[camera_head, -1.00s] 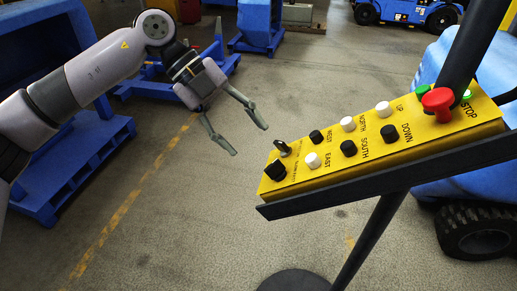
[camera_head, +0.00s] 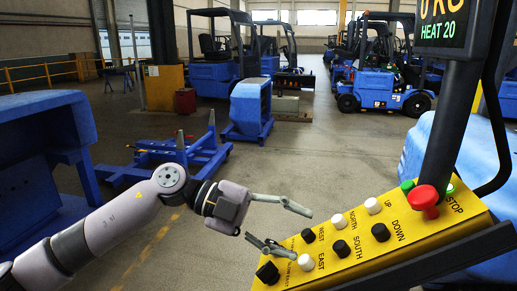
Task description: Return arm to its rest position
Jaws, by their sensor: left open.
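My left arm comes in from the left edge, and its gripper (camera_head: 301,232) is open and empty, with its two fingers spread and pointing right. The lower finger overlaps the left end of the yellow control panel (camera_head: 355,262) in the picture; I cannot tell whether it touches. The panel carries black and white push buttons labelled with directions, a red stop button (camera_head: 423,198) and a green button (camera_head: 407,186). My right gripper is not in view.
A dark post with a display (camera_head: 447,25) reading "HEAT 20" rises at the right. Blue fixtures stand at the left (camera_head: 45,140) and behind the gripper (camera_head: 249,110). Blue forklifts (camera_head: 384,82) are parked farther back. Grey floor (camera_head: 330,150) lies open between.

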